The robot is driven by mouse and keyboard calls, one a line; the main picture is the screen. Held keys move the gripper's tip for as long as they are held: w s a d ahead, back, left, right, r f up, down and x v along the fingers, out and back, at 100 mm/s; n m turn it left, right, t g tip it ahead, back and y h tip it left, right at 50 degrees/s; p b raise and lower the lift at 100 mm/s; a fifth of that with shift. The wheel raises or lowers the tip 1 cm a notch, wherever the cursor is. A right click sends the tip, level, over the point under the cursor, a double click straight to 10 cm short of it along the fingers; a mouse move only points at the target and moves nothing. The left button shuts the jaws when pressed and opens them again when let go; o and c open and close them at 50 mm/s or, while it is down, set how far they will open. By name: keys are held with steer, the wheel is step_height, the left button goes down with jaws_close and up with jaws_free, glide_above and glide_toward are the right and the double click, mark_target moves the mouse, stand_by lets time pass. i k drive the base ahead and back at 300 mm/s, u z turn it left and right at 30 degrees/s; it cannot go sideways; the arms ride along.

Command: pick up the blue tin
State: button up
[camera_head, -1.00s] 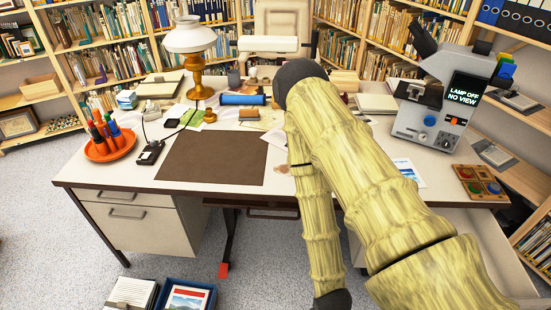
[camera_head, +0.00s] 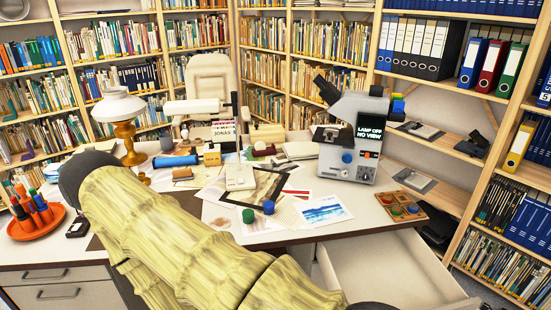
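A small blue cylinder (camera_head: 268,207), which looks like the blue tin, stands near the front of the desk. A small green cylinder (camera_head: 248,216) stands just to its left, on or beside loose prints. A longer blue roll (camera_head: 175,161) lies farther back left.
A grey viewer with a "LAMP OFF NO VIEW" screen (camera_head: 352,140) stands at the back right. A wooden tray with coloured discs (camera_head: 401,206) sits at the right edge. An open drawer (camera_head: 385,265) juts out in front. A lamp (camera_head: 123,118) stands at the left.

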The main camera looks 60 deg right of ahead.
mark_target(269, 205)
steer(key=k, duration=0.2)
steer(key=z, duration=0.9)
